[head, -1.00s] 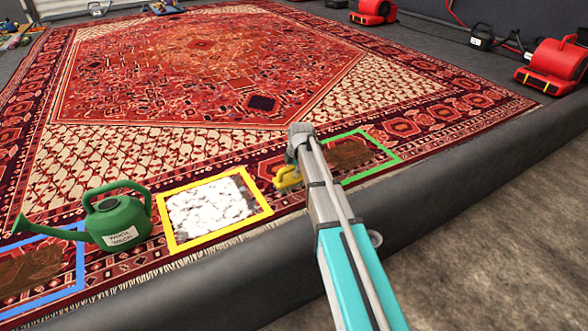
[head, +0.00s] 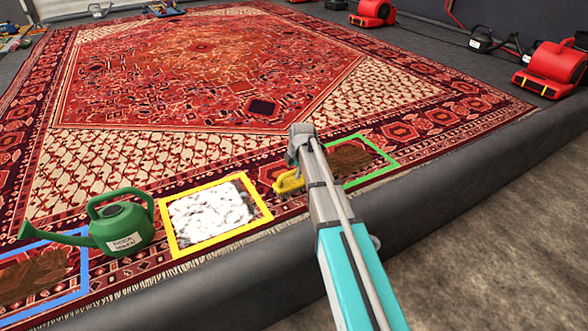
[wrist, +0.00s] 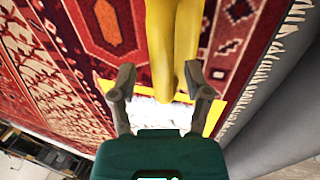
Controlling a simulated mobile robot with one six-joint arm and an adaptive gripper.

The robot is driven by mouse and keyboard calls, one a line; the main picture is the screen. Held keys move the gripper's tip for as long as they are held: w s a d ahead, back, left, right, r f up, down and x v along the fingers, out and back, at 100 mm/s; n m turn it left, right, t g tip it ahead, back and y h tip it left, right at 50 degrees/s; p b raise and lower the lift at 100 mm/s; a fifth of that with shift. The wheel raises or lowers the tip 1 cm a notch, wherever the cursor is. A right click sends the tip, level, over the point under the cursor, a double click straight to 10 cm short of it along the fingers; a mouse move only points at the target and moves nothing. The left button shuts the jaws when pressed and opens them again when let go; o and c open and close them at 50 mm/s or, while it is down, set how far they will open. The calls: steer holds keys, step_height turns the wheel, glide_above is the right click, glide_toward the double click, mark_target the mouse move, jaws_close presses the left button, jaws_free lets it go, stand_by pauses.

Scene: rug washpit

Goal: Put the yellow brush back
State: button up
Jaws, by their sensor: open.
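The yellow brush (head: 288,182) lies on the rug between the yellow frame (head: 225,237) and the green frame (head: 372,176), partly hidden by my arm. My gripper (head: 293,157) is just over it. In the wrist view the yellow brush (wrist: 176,30) fills the top middle, and its near end comes between the two open fingers of my gripper (wrist: 160,72). The right finger overlaps its edge; I cannot tell whether they touch. White foam (head: 210,211) covers the patch inside the yellow frame.
A green watering can (head: 122,228) stands left of the yellow frame, its spout over the blue frame (head: 84,262). Brown stains lie inside the blue and green frames. A grey kerb (head: 455,150) edges the rug. Red blowers (head: 553,68) stand beyond it at the right.

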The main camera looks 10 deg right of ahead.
mark_target(297, 185)
steer(key=p+v, duration=0.8)
steer(key=v, duration=0.1)
stand_by(0.3)
steer(key=shift+s+r, duration=0.1)
stand_by(0.5)
steer(key=s+m+g+h, duration=0.1)
steer(key=s+m+g, duration=0.2)
steer(key=s+m, duration=1.8)
steer(key=s+a, duration=0.1)
steer(key=s, duration=0.4)
steer(key=shift+f+m, duration=0.3)
steer(key=shift+f, duration=0.05)
steer(key=shift+s, duration=0.15)
step_height(297, 185, up, 42)
steer(key=p, duration=4.2)
steer(key=shift+f, duration=0.2)
